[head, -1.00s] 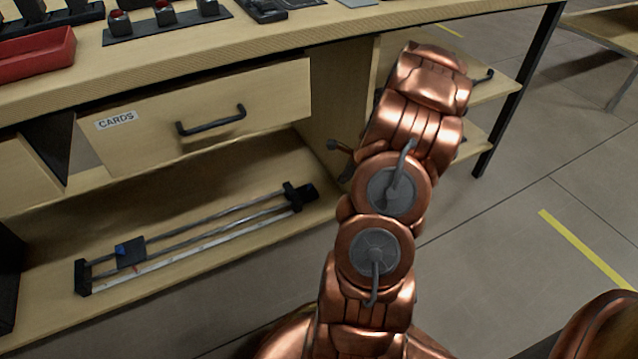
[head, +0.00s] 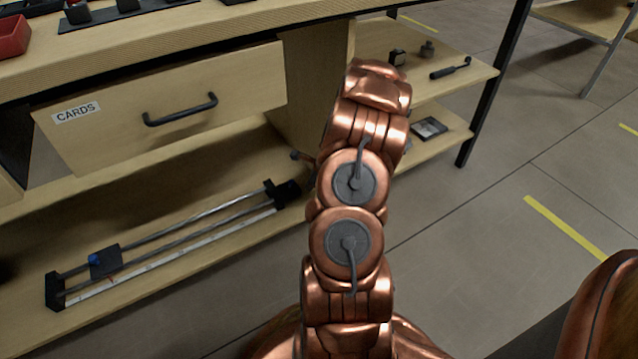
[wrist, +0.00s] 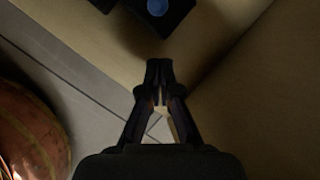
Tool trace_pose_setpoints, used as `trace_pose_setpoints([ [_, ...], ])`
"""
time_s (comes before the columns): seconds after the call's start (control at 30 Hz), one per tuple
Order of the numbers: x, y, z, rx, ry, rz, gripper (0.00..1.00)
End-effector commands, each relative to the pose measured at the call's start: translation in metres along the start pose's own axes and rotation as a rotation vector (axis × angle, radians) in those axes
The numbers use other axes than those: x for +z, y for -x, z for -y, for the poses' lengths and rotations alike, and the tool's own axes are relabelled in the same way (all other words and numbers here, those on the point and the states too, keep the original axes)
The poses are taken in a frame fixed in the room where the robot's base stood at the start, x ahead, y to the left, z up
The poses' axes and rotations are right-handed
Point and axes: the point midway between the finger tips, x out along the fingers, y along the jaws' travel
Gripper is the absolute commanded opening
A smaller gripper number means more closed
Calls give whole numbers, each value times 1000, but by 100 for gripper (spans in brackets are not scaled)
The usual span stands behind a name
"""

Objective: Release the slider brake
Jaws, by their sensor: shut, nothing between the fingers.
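The slider is a long twin-rail track (head: 170,240) on the low shelf under the drawer. Its dark carriage (head: 107,262) sits near the left end, with a small blue knob (head: 95,259) on it. A dark block (head: 287,192) ends the rails at the right, close to my arm. In the wrist view my gripper (wrist: 160,64) is shut and empty. Ahead of it, at the top edge, is a dark block (wrist: 178,14) with a round blue knob (wrist: 157,6); a gap separates them. I cannot tell surely which slider part this is. My arm hides the gripper in the head view.
A drawer (head: 165,110) labelled CARDS, with a black handle (head: 180,111), hangs above the slider. A wooden side panel (head: 318,85) stands right of it. Shelves at the right hold small dark items (head: 450,68). The floor (head: 480,240) at the front right is open.

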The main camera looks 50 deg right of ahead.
Motion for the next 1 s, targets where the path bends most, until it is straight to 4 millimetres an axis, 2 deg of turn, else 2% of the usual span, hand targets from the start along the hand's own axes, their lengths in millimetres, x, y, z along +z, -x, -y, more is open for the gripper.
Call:
trace_pose_setpoints([
  [0.1,17,-5,0,-2,7,0,0],
  [0.3,31,-6,0,-1,4,0,0],
  [0.67,34,-6,0,0,2,0,0],
  [0.7,30,-6,6,1,3,0,0],
  [1.0,39,-4,1,8,4,-7,0],
])
